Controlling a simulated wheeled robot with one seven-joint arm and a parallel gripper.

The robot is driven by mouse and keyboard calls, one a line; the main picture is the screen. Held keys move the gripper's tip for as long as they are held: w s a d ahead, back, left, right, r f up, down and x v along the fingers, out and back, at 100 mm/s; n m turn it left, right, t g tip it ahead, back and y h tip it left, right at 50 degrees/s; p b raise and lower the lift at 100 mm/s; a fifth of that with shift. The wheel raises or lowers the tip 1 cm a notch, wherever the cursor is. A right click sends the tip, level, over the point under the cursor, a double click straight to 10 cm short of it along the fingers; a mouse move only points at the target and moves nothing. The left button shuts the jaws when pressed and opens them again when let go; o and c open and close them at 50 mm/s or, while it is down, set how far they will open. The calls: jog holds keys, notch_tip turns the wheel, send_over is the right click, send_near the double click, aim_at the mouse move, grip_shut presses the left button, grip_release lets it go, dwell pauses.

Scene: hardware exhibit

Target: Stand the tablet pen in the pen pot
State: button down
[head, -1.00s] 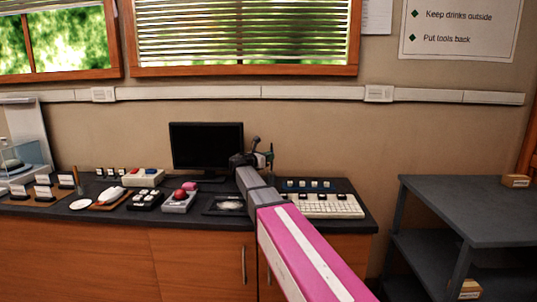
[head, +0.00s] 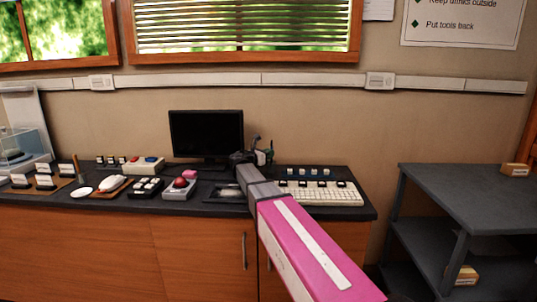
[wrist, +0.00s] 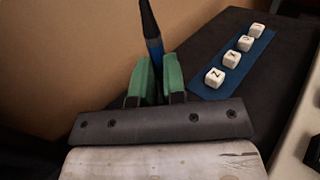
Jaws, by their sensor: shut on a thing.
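My gripper (head: 266,156) is above the back of the dark counter, just right of the monitor. In the wrist view its green fingers (wrist: 155,78) are shut on the tablet pen (wrist: 151,35), a slim stick with a blue part at the fingers and a dark upper part. The pen stands near upright, tilted slightly left in that view. Its lower end is hidden by the fingers. I cannot make out the pen pot in either view; my arm and gripper cover part of the counter.
A blue strip with several white lettered key cubes (wrist: 230,58) lies right of the gripper. A white keyboard (head: 322,192) is in front of it. The monitor (head: 206,135) stands to the left. A trackball box (head: 180,188) and other exhibits fill the left counter. A grey shelf unit (head: 468,200) stands right.

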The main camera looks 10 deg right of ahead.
jog(key=c, duration=1.1)
grip_release()
jog(key=v, duration=1.1)
jog(key=shift+d, duration=0.1)
